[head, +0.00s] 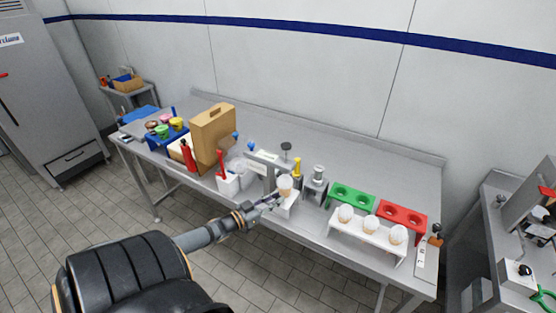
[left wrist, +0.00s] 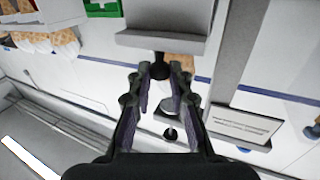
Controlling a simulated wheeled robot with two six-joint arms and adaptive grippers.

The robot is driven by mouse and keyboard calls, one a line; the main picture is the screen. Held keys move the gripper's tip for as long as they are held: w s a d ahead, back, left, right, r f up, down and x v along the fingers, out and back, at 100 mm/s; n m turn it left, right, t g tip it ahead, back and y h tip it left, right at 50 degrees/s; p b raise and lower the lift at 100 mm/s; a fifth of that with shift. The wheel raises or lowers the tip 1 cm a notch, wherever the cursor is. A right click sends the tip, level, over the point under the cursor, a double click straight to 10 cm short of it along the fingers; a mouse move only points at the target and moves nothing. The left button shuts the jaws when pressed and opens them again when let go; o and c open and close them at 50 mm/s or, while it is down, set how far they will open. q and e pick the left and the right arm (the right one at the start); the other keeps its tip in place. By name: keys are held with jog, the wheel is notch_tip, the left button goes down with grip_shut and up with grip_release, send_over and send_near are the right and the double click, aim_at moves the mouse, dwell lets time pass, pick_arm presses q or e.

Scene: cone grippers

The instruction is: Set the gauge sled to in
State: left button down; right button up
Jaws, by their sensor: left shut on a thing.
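The gauge sled (head: 285,206) is a pale block at the front edge of the bench, with a cone (head: 286,184) standing in it. In the left wrist view the sled (left wrist: 165,40) is a grey block with a black knob (left wrist: 160,67) on its near face. My left gripper (head: 267,204) reaches in from the front left. Its fingers (left wrist: 160,80) are closed around the knob. The gauge's upright plate (head: 266,161) stands behind the sled. How far the sled sits under the gauge cannot be told. My right gripper is not in view.
A white rack (head: 365,232) with several cones stands to the right, before a green holder (head: 352,195) and a red holder (head: 403,215). A white tub (head: 228,182) with a red-handled tool and a tan box (head: 212,137) stand left.

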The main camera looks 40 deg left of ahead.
pick_arm(q)
jog(key=shift+a, duration=0.1)
jog(key=c, duration=1.5)
grip_release()
jog(key=shift+c, duration=0.2)
jog(key=o, duration=0.3)
jog(key=shift+s+a, duration=0.1)
jog(key=shift+a, duration=0.15)
jog(key=shift+o, duration=0.2)
jog(key=s+a, duration=0.1)
jog(key=s, duration=1)
jog(key=shift+s+a, duration=0.35)
jog(key=shift+s, duration=0.05)
jog(key=shift+f, duration=0.1)
